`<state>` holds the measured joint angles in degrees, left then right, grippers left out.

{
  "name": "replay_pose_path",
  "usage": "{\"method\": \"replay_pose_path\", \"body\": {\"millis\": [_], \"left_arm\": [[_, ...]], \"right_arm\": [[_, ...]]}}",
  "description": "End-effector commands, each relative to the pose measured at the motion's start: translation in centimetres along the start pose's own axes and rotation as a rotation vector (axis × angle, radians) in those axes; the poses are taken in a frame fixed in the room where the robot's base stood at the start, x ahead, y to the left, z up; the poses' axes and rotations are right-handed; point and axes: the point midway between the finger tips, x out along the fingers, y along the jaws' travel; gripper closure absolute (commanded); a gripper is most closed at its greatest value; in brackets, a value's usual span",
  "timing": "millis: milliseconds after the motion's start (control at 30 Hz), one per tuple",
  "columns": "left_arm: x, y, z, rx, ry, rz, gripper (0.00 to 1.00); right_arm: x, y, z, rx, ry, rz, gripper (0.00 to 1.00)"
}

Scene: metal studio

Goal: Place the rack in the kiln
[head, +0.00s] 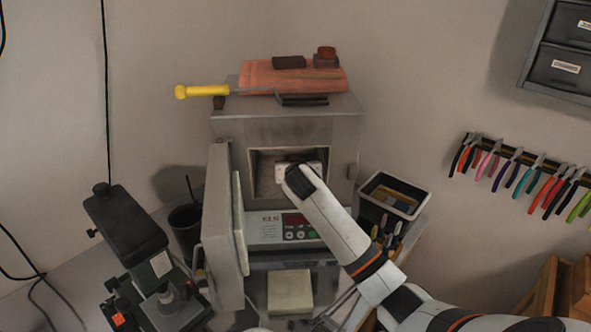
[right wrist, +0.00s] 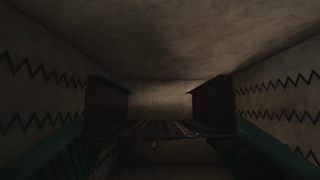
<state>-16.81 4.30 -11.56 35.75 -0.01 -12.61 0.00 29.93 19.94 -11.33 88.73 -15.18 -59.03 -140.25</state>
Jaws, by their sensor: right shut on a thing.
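The kiln (head: 290,128) is a grey metal box on the bench, with its door (head: 222,225) swung open to the left. My right gripper (head: 298,172) reaches into the chamber opening from the front right. In the right wrist view, the gripper (right wrist: 160,125) is inside the chamber, with a dark finger on each side. The rack (right wrist: 160,129), a dark wire grid, lies roughly level between the fingers, which are shut on it. In the head view the arm and wrist hide the rack. I cannot tell whether the rack touches the chamber floor.
Chamber walls (right wrist: 45,75) with zigzag heating elements stand close on both sides. A red-brown block (head: 270,78) and a yellow-handled tool (head: 203,91) lie on the kiln. A black bin (head: 395,195) stands right, a dark cup (head: 186,228) and a microscope (head: 125,225) left.

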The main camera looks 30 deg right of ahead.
Motion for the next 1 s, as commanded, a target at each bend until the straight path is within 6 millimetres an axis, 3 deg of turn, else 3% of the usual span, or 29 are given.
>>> {"method": "replay_pose_path", "body": {"millis": [167, 433, 800, 833, 933, 1000], "left_arm": [[-0.4, 0.2, 0.3, 0.001, -0.005, 0.003, 1.0], [-1.5, 0.3, -0.6, 0.001, 0.01, 0.003, 1.0], [-1.4, 0.4, -0.8, 0.0, 0.014, 0.004, 1.0], [-1.4, 0.4, -0.8, 0.0, 0.014, 0.004, 1.0], [-1.4, 0.4, -0.8, 0.0, 0.014, 0.004, 1.0], [-1.4, 0.4, -0.8, 0.0, 0.014, 0.004, 1.0]], "right_arm": [[1.1, -0.1, -0.1, -0.001, -0.001, -0.002, 0.68], [2.2, 0.0, 2.8, -0.001, -0.002, -0.001, 0.68], [2.4, 0.0, 3.2, -0.003, 0.0, -0.001, 0.68], [2.4, 0.0, 3.2, -0.002, 0.0, -0.001, 0.41], [2.4, 0.0, 3.2, -0.002, 0.0, -0.001, 0.24], [2.4, 0.0, 3.2, -0.002, 0.0, -0.001, 0.24]]}}
